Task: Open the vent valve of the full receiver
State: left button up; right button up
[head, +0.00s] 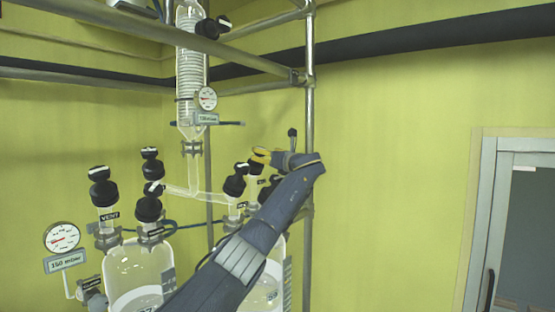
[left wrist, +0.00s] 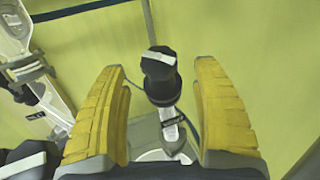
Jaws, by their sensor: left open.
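Two glass receivers stand at the lower left in the head view. The left receiver (head: 138,268) holds pale liquid low in the visible part; its black-capped valve (head: 103,188) bears a VENT label. The right receiver (head: 272,272) also shows liquid, but my arm hides much of it, so I cannot compare levels. My left gripper (head: 262,155) is above the right receiver's valves. In the left wrist view, my left gripper (left wrist: 161,68) is open, with a black valve knob (left wrist: 158,80) between its yellow fingers, apart from both. The knob has a white bar on top.
Another black-capped valve (head: 235,182) stands close left of the gripper. A vertical metal pole (head: 309,100) rises just right of it. A coiled glass condenser (head: 190,75) and gauge (head: 207,98) are above left.

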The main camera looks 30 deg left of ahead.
pick_arm(q)
jog(key=v, duration=0.7)
dwell(0.3)
